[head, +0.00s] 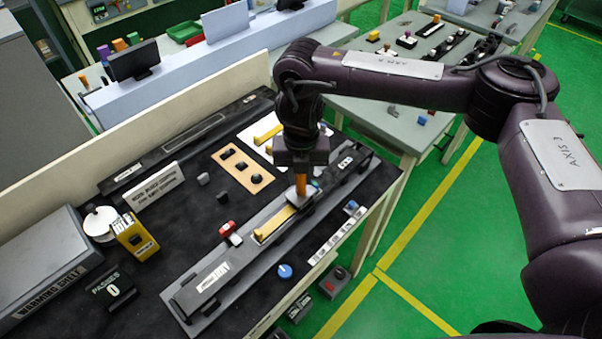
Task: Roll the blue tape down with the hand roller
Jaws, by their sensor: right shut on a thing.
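My right gripper (301,163) points down over the long grey fixture (208,276) on the dark bench. It is shut on an orange handle (301,184), which looks like that of the hand roller. The handle's lower end is beside a yellow strip (276,222) lying along the fixture; the roller's wheel is too small to make out, and I cannot tell if it touches. I cannot clearly make out the blue tape; a small bluish patch shows just right of the handle. My left gripper is not in view.
A red and white block (230,232) sits at the fixture's far edge and a blue knob (285,271) at its near side. A yellow box marked IDLE (136,236), a PASSES sign reading 0 (112,290) and a warming shelf (45,275) stand at left. A wooden plate (243,170) lies behind.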

